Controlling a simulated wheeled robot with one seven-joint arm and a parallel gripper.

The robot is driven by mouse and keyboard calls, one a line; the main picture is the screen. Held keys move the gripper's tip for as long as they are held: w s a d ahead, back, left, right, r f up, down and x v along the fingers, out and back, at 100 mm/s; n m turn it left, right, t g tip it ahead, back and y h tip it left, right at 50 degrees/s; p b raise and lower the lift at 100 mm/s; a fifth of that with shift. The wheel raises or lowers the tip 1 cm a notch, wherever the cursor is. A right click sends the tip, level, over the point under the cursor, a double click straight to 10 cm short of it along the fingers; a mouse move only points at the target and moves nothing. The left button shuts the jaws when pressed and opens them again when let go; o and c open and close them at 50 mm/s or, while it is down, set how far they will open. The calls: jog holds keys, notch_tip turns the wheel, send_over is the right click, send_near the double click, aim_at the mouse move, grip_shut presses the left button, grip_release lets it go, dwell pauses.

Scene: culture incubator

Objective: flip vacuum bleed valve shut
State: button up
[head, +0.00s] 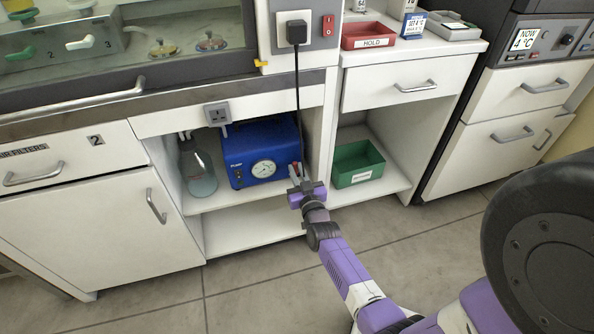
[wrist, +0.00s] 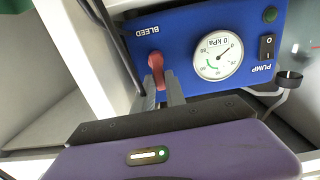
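The vacuum pump is a blue box (head: 246,141) on the shelf of the open bay. Its front, upside down in the wrist view (wrist: 183,20), has a red bleed valve lever (wrist: 156,68) beside the word BLEED. My gripper (wrist: 164,85) is at the lever, with its two grey fingers close together on either side of it; they look shut on it. The lever's tip is partly hidden by the fingers. In the head view, my gripper (head: 298,186) is at the pump's front right, just below the red lever (head: 300,170). The gauge (wrist: 217,55) reads near 0 kPa.
A glass flask (head: 198,172) stands left of the pump. A bay wall and a black power cord (head: 297,95) are close on the right. A green bin (head: 358,165) sits in the neighbouring bay. The pump's black switch (wrist: 267,47) is across the gauge from the lever.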

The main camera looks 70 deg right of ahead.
jog(key=o, duration=0.4)
jog(key=shift+c, duration=0.2)
jog(key=p+v, duration=0.1)
jog(key=v, duration=0.6)
jog(key=shift+s+a+p, duration=0.25)
jog(key=shift+p, duration=0.15)
